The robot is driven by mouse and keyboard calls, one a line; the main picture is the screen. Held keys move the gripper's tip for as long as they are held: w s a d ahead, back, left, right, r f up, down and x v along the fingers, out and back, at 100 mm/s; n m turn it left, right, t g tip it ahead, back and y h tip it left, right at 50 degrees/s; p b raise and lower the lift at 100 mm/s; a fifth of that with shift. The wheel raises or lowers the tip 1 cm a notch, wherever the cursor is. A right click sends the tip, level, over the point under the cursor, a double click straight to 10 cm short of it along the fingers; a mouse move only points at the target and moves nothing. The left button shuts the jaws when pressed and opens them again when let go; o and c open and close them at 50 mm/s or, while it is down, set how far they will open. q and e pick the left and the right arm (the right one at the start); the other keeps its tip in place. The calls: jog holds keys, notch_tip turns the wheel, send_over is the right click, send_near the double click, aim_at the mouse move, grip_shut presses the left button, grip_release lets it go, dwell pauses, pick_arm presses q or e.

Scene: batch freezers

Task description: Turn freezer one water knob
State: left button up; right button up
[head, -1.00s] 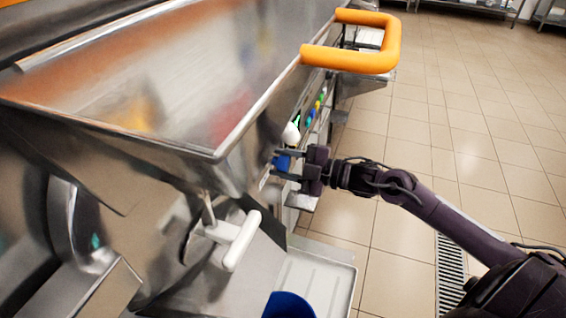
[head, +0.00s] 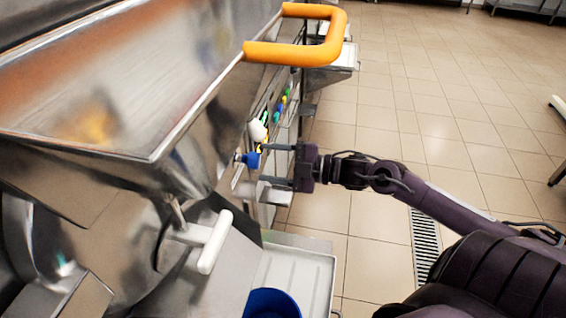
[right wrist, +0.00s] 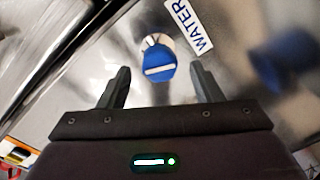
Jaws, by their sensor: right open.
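The blue water knob (head: 250,159) is on the front of the steel freezer, below a white knob (head: 258,131). In the right wrist view the blue knob (right wrist: 158,70) has a white bar across it and lies ahead, between the fingertip directions, beside a "WATER" label (right wrist: 188,25). My right gripper (head: 266,165) is open and empty, its fingers pointing left at the freezer front. The wrist view also shows the open fingers (right wrist: 160,85); the knob appears beyond them, and contact is not visible. My left gripper is not in view.
An orange bar handle (head: 333,45) sticks out above the controls. A white lever (head: 215,242) is below the hopper. A blue container (head: 272,303) stands by a pale tray (head: 318,270). Tiled floor (head: 420,120) is open at the right.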

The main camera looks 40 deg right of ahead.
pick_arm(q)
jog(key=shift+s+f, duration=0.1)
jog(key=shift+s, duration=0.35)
pick_arm(e)
jog(key=v, duration=0.3)
jog(key=shift+s, duration=0.15)
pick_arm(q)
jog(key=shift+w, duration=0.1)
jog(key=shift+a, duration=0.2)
pick_arm(e)
jog(key=shift+d, duration=0.1)
